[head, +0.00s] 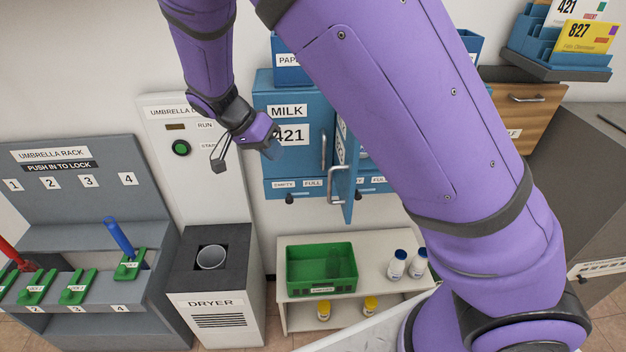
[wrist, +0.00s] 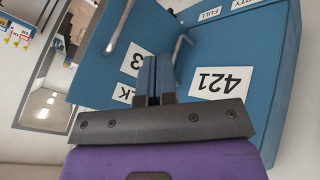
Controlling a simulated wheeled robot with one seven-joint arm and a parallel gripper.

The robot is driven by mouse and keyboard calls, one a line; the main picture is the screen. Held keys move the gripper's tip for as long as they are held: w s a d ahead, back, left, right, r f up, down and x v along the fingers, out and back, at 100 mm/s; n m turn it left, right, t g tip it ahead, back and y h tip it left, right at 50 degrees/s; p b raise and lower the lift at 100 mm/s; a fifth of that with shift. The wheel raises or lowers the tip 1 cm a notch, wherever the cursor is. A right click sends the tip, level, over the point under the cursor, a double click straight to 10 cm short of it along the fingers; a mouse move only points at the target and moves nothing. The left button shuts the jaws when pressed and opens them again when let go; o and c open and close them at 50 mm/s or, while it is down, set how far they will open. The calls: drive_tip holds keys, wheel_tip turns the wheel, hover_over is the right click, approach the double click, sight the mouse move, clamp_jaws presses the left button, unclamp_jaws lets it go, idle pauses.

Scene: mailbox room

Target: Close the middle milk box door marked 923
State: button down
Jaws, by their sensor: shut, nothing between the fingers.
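The middle milk box door (head: 346,176) stands open, swung out from the blue milk box with its labelled outer face turned left. In the wrist view the same door (wrist: 90,60) fills the upper left, with a "3" label partly visible and a bar handle. The shut door marked 421 (head: 291,112) is to its left; in the wrist view it (wrist: 255,50) is on the right. My gripper (head: 272,151) is in front of the 421 door, left of the open door. In the wrist view my gripper (wrist: 155,75) is shut and empty; contact with either door cannot be told.
The 421 handle (head: 323,151) sticks out beside the open door. A dryer (head: 215,315) and umbrella rack (head: 75,220) stand at left. Below, a shelf (head: 380,282) holds a green crate (head: 320,284) and several bottles. My arm hides the box's right part.

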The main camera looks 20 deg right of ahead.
drive_tip(key=s+d+f, duration=0.4)
drive_tip(key=d+f, duration=0.3)
drive_tip(key=d, duration=0.2)
drive_tip(key=shift+s+f+m, duration=0.15)
drive_tip(key=shift+s+m, duration=0.1)
drive_tip(key=shift+m, duration=0.05)
drive_tip(key=shift+s, duration=0.1)
idle(0.4)
